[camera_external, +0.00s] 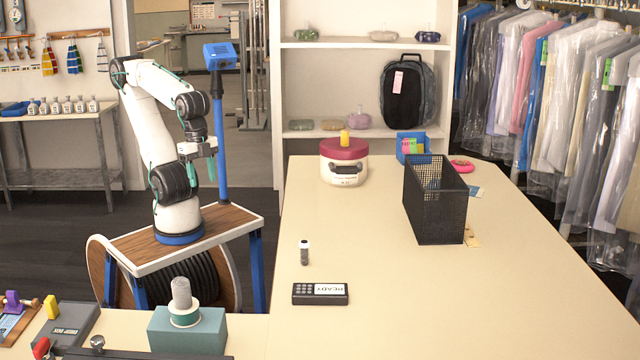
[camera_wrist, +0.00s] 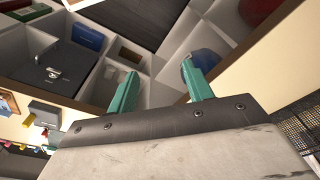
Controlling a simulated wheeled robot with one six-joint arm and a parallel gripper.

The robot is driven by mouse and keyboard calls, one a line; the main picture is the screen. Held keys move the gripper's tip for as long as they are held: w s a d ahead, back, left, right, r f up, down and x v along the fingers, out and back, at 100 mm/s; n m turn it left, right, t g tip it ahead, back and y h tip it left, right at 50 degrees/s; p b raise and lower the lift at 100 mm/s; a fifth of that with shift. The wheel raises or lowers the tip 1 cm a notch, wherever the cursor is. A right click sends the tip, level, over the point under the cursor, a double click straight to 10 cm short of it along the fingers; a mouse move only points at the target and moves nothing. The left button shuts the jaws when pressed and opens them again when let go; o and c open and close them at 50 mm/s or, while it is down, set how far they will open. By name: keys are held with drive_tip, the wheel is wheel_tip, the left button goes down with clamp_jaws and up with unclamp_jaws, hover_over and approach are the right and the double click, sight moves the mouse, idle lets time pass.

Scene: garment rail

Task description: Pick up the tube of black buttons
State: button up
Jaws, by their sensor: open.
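A small clear tube of black buttons (camera_external: 304,254) with a white cap stands upright on the cream table (camera_external: 380,290), near its left edge, in the external view. I do not make it out in the wrist view. My gripper (camera_external: 212,152) is raised over my base, to the left of the table and well above and apart from the tube. In the wrist view my gripper (camera_wrist: 160,76) shows two green fingers spread apart with nothing between them.
A black "READY" device (camera_external: 320,294) lies just in front of the tube. A black mesh basket (camera_external: 434,205) stands to the right, and a red-lidded pot (camera_external: 344,165) stands behind. A teal block with a spool (camera_external: 187,330) is front left. The table's middle is clear.

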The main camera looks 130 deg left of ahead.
drive_tip(key=n+g, duration=0.1)
drive_tip(key=g, duration=0.2)
hover_over(304, 253)
drive_tip(key=s, duration=0.6)
drive_tip(key=f, duration=0.8)
drive_tip(key=shift+s+a, duration=0.2)
drive_tip(key=shift+t, duration=0.8)
drive_tip(key=w, duration=0.3)
drive_tip(key=w+a+r, duration=0.1)
drive_tip(key=w, duration=0.1)
drive_tip(key=shift+w, duration=0.3)
drive_tip(key=f, duration=0.7)
drive_tip(key=shift+d+f, duration=0.2)
drive_tip(key=shift+f, duration=0.05)
drive_tip(key=c, duration=1.1)
